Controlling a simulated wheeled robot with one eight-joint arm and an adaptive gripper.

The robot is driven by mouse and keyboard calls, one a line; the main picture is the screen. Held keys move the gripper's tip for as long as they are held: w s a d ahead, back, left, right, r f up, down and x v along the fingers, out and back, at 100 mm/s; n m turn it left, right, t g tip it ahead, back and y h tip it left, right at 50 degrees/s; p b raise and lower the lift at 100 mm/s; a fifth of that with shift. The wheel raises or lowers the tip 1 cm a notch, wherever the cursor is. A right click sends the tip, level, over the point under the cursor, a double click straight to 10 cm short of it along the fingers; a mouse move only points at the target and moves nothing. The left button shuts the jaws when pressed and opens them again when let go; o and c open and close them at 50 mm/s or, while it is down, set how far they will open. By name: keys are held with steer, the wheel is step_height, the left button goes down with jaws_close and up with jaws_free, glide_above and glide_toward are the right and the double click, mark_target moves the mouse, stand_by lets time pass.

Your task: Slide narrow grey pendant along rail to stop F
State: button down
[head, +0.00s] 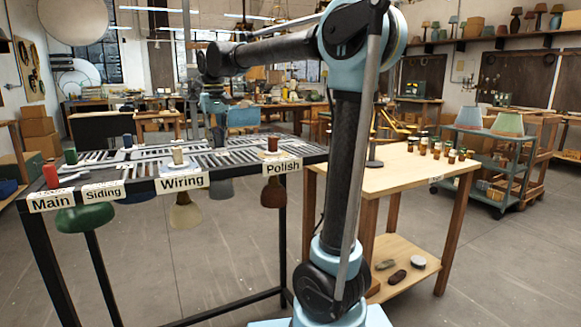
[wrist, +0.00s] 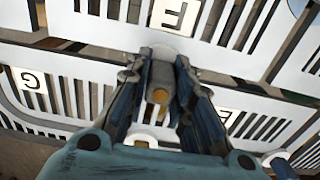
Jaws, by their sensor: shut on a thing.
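My gripper (wrist: 164,62) is shut on a grey upright knob (wrist: 161,78) with an orange-yellow end, one finger on each side. This looks like the top of the narrow grey pendant, whose hanging part I cannot make out in the wrist view. The white rail plate shows a label F (wrist: 175,15) just above the fingertips and a label G (wrist: 30,80) to the left. In the head view, my gripper is small and dark over the far part of the slotted rail table (head: 110,190). A greyish shade (head: 220,188) hangs under the table between Wiring and Polish.
Green (head: 85,218), beige (head: 186,212) and reddish-brown (head: 274,192) pendants hang under the table's front edge. Knobs, including a red one (head: 50,176) and a brown one (head: 272,143), stand on top. A wooden bench (head: 400,180) with small jars stands to the right.

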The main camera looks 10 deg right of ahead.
steer(key=shift+a+f, duration=0.1)
steer(key=c, duration=1.3)
jaws_free()
